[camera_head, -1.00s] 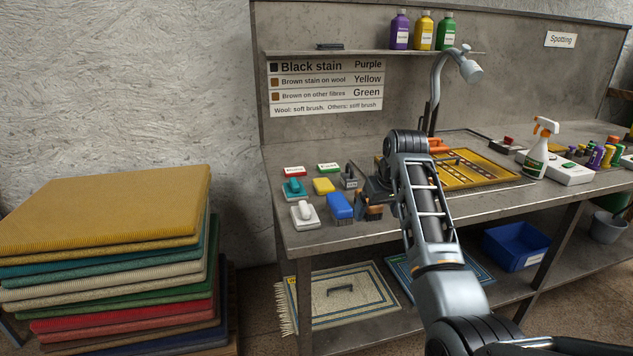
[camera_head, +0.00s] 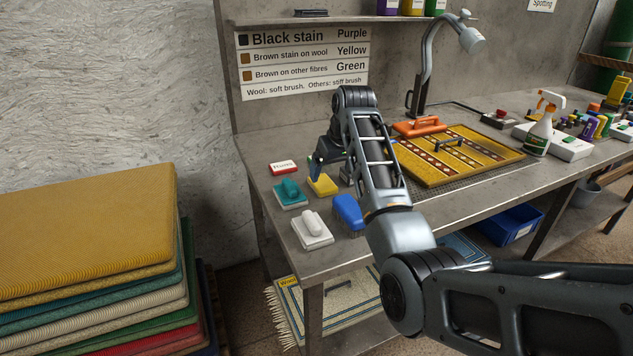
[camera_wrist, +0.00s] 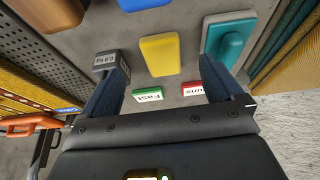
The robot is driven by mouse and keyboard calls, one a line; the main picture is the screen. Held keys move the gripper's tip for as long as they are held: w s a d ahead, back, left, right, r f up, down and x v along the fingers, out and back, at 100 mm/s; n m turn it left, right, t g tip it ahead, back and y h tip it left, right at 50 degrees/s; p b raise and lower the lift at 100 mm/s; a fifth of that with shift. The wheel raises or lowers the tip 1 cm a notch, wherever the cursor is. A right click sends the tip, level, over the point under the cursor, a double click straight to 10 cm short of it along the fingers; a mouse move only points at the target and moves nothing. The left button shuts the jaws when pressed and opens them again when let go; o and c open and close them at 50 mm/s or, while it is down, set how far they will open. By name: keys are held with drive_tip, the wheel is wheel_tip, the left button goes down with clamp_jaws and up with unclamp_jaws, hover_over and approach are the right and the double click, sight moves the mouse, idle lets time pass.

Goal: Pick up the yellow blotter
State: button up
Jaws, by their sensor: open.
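The yellow blotter (camera_head: 323,186) is a small yellow block lying on the grey bench, between the teal handled block and a weight. My gripper (camera_head: 327,170) is just above it and partly hides its back edge in the head view. In the wrist view the blotter (camera_wrist: 160,54) lies between the lines of the two open fingers, with clear space on both sides. The gripper (camera_wrist: 162,68) is open and empty. Whether the fingertips are down at the blotter's height I cannot tell.
A teal handled block (camera_head: 290,193), a white handled block (camera_head: 311,229) and a blue brush (camera_head: 348,212) stand close by. A grey weight (camera_wrist: 111,62) and small labels, "Fast" (camera_wrist: 148,95) among them, are near the fingers. A yellow rug (camera_head: 445,184) lies to the right.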

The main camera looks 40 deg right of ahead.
sight(327, 188)
drive_tip(key=x, duration=0.6)
drive_tip(key=shift+f+p, duration=0.35)
drive_tip(key=c, duration=1.1)
